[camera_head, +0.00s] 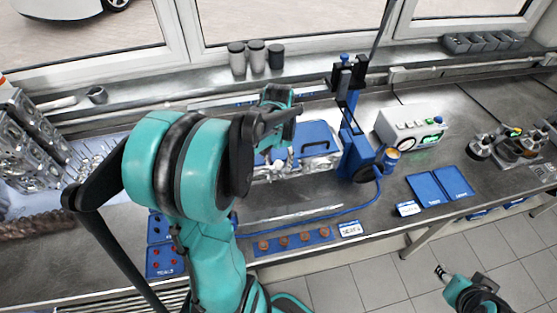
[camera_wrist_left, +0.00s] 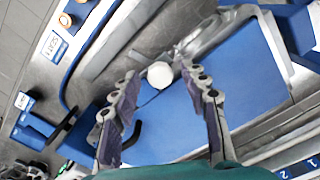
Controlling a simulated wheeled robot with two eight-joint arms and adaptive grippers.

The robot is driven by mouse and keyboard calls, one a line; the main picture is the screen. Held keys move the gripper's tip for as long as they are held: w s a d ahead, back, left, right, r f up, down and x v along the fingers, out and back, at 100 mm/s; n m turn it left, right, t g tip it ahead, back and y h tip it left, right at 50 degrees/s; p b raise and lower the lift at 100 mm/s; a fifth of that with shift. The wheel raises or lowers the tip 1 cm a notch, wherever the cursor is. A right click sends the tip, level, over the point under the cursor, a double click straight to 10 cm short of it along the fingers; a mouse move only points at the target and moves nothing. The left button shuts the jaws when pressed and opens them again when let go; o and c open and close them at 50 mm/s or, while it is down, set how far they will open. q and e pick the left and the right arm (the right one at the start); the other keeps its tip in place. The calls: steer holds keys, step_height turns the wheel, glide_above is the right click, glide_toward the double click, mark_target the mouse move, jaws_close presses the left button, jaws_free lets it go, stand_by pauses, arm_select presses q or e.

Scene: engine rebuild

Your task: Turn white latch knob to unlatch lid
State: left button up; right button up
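The blue lid (camera_head: 318,136) with a dark handle lies on a metal unit on the bench, and its blue surface fills the middle of the left wrist view (camera_wrist_left: 245,110). The round white latch knob (camera_wrist_left: 160,74) is at the lid's edge.
A blue press-like stand (camera_head: 355,150) rises right of the lid. A blue cable runs along the bench front, near a blue tray of copper-coloured parts (camera_head: 283,241). A white control box (camera_head: 410,125) and blue mats (camera_head: 440,187) are farther right.

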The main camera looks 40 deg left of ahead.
mark_target(278, 164)
arm_select(q)
jaws_close()
steer(key=shift+m, duration=1.5)
steer(key=shift+o, duration=0.9)
jaws_free()
step_height(278, 164, up, 12)
